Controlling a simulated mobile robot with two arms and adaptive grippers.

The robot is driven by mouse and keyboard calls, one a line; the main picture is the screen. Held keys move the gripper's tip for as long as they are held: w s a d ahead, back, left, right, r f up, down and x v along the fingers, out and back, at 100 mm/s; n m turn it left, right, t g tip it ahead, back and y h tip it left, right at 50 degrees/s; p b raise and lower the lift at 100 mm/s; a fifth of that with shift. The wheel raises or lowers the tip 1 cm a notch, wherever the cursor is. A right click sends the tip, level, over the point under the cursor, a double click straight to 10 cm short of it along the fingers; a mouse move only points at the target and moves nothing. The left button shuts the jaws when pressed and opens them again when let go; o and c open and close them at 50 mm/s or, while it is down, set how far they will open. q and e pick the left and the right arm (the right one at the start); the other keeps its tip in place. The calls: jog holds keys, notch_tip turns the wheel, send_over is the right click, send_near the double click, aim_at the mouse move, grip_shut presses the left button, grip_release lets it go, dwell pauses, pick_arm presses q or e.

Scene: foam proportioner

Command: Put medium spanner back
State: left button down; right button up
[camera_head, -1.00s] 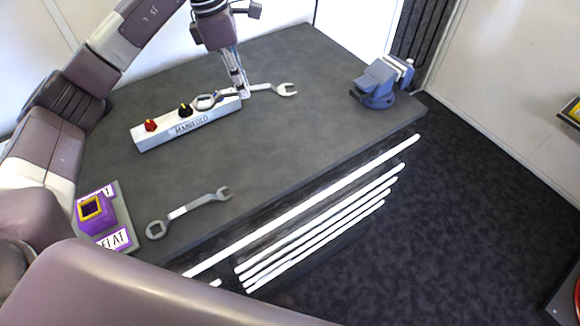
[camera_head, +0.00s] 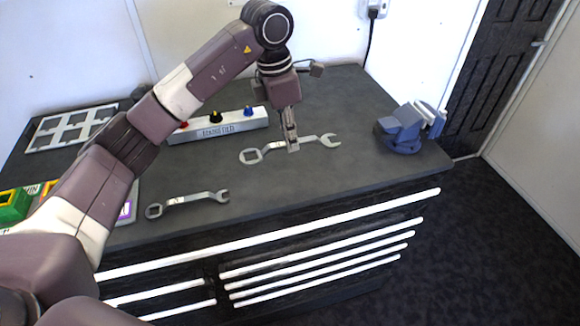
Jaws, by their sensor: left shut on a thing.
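My left gripper (camera_head: 292,147) points down over the worktop and is shut on the handle of a grey spanner (camera_head: 312,140). This spanner's ring end (camera_head: 251,156) points left and its open jaw (camera_head: 330,140) points right. I cannot tell whether it touches the worktop or hangs just above it. A second, smaller-looking spanner (camera_head: 188,200) lies near the worktop's front edge, ring end to the left. Which of the two is the medium one is not marked. My right gripper is out of view.
The white manifold block (camera_head: 220,129) with red, black and blue knobs stands behind the spanners. A blue vise (camera_head: 402,132) is at the worktop's right end.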

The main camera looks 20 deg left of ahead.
pick_arm(q)
notch_tip(320, 180, down, 5)
jog(key=shift+s+d+f+p, duration=0.1)
jog(key=shift+d+p, duration=0.05)
jog(key=shift+p, duration=0.4)
jog(key=shift+f, duration=0.5)
notch_tip(320, 180, down, 4)
jog(key=shift+p, duration=0.6)
jog(key=shift+f, duration=0.1)
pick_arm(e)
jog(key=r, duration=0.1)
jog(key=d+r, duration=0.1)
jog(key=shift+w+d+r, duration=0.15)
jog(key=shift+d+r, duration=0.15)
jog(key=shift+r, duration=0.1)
pick_arm(q)
jog(key=shift+f, duration=0.2)
jog(key=c, duration=1.9)
grip_release()
jog(key=shift+c, duration=0.2)
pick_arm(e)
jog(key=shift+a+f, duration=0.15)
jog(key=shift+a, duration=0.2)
pick_arm(q)
jog(key=shift+r, duration=0.2)
